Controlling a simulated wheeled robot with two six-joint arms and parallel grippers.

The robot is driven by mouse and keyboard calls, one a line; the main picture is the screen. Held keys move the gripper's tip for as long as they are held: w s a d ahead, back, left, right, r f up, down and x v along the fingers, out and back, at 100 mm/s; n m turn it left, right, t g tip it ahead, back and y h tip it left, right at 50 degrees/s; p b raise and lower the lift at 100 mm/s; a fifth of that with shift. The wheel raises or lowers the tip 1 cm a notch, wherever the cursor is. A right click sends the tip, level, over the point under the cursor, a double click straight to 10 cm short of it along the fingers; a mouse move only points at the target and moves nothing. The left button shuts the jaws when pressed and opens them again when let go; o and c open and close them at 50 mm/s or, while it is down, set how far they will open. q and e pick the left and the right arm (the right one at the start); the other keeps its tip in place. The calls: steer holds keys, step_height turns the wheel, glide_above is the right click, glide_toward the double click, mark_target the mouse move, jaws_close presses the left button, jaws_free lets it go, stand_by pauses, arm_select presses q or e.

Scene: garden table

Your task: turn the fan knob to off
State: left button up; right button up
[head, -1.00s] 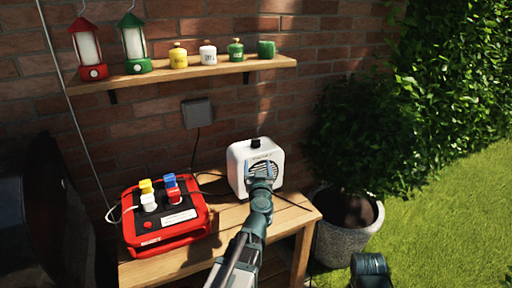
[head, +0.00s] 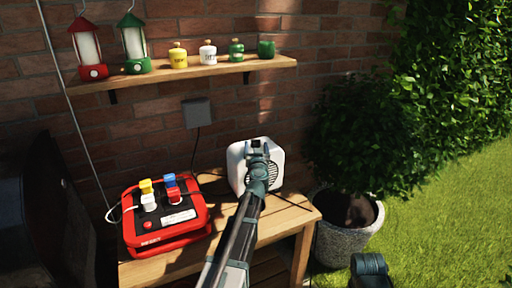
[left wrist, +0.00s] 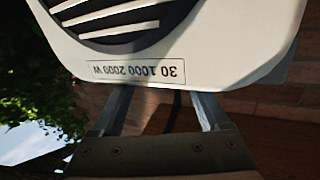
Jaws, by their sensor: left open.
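The fan (head: 236,158) is a small white box with a round dark grille, standing on the right part of the wooden table. Its upper part fills the top of the left wrist view (left wrist: 230,50), with an upside-down label reading "30 1000 2000 W". My left gripper (head: 258,148) is open at the fan's top front, where the black knob sits. In the left wrist view its two fingers (left wrist: 160,105) reach past the fan's top edge, which hides their tips. The knob cannot be told clearly from the gripper, so its setting is hidden.
A red power box (head: 165,225) with colored plugs stands left of the fan on the table (head: 285,217). A shelf (head: 215,72) with lanterns and small pots hangs above. A planter (head: 345,240) stands right of the table. Cables run behind the fan.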

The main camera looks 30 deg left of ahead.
arm_select(q)
steer(key=shift+w+a, duration=0.1)
steer(key=shift+w, duration=0.05)
jaws_close()
stand_by(0.4)
steer(key=n+y, duration=0.1)
steer(key=n+g+y, duration=0.1)
steer(key=g+y, duration=0.1)
steer(key=shift+w+d+n, duration=0.35)
steer(key=shift+w+n, duration=0.05)
steer(key=n+g+y, duration=0.1)
steer(key=g, duration=0.1)
steer(key=n+g+y, duration=0.2)
steer(key=w+n+g+y, duration=0.1)
steer(key=g, duration=0.1)
steer(key=shift+d+n+y, duration=0.25)
steer(key=shift+n+y, duration=0.05)
steer(key=n+g, duration=0.1)
steer(key=g, duration=0.1)
steer(key=n+g+y, duration=0.1)
steer(key=n+g, duration=0.1)
steer(key=g, duration=0.1)
steer(key=shift+w+g, duration=0.25)
steer(key=shift+g, duration=0.05)
steer(key=shift+n+g+y, duration=0.3)
steer(key=shift+n+g, duration=0.5)
steer(key=shift+g, duration=0.1)
steer(key=shift+n+g, duration=0.3)
steer(key=shift+g, duration=0.1)
